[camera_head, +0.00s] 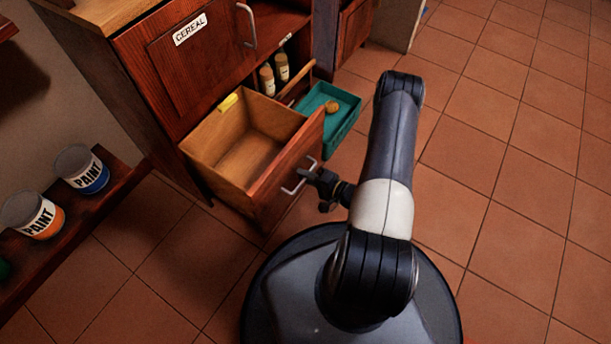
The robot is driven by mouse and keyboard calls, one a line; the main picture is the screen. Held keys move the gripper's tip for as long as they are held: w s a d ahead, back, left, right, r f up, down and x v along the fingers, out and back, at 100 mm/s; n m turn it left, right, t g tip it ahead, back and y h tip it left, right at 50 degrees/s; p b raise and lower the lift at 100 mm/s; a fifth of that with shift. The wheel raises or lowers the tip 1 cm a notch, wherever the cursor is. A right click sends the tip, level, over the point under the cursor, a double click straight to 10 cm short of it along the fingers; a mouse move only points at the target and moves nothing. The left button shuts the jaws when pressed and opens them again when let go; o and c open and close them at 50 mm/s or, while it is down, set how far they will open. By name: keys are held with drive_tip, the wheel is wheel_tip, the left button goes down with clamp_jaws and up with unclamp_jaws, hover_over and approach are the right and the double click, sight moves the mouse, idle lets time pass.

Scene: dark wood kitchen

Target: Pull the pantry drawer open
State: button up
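The wooden drawer (290,172) stands well out from the dark red-brown cabinet, low near the floor. Its inside shows pale wood and looks empty. Its metal bar handle (291,191) is on the front face. My gripper (312,176) is at the upper right part of this handle, with its fingertips at or touching the bar. The fingers are small and dark here, so I cannot tell whether they are closed around it.
A yellow item (228,102) lies at the drawer's back left edge. A teal tray (346,122) with a round brown item sits out beside the drawer, near two bottles (267,80). A CEREAL door (200,62) is above. Paint cans (82,170) stand on a left shelf. Tiled floor is clear at right.

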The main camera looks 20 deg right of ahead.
drive_tip(key=shift+o, duration=0.8)
drive_tip(key=p+v, duration=0.2)
drive_tip(key=v, duration=0.8)
drive_tip(key=shift+s+d+p, duration=0.15)
drive_tip(key=shift+s+p, duration=0.2)
drive_tip(key=shift+w, duration=0.1)
drive_tip(key=shift+b+x, duration=1.35)
drive_tip(key=shift+x, duration=4)
drive_tip(key=shift+r, duration=0.1)
